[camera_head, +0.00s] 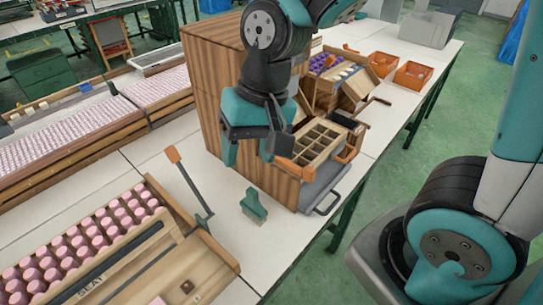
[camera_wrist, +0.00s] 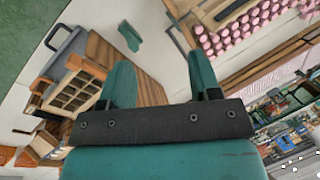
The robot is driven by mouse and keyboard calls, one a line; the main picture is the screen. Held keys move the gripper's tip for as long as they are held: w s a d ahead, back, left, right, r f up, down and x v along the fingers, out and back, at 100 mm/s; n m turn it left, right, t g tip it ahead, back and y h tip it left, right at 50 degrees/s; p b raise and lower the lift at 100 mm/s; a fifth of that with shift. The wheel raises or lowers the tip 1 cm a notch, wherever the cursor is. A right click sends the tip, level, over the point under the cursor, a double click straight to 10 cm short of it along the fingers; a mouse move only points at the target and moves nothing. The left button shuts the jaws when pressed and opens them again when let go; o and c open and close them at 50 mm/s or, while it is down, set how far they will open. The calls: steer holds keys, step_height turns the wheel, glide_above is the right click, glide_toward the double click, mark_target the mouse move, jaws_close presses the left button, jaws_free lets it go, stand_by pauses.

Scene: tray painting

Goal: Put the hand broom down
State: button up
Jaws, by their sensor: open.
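The hand broom (camera_head: 253,205) is a small green piece lying on the white table top, in front of the wooden cabinet. It also shows in the wrist view (camera_wrist: 130,36), beyond the fingertips and apart from them. My gripper (camera_head: 249,155) is open, its two teal fingers spread with nothing between them. It hangs above the table beside the cabinet's front, higher than the broom and behind it in the head view. In the wrist view my gripper (camera_wrist: 159,62) has bare table and part of the cabinet beyond its fingers.
The wooden cabinet (camera_head: 205,100) stands close to my gripper, with a compartment tray (camera_head: 318,142) at its right. A crate of pink pieces (camera_head: 85,235) fills the lower left, and an orange-handled tool (camera_head: 188,182) stands at its edge. Clear table surrounds the broom.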

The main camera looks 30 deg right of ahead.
steer(key=s+r+n+y, duration=0.1)
steer(key=s+r+n, duration=0.4)
steer(key=s+n, duration=0.3)
steer(key=shift+s+a, duration=0.2)
steer(key=shift+a, duration=0.05)
steer(key=shift+r, duration=0.15)
stand_by(0.6)
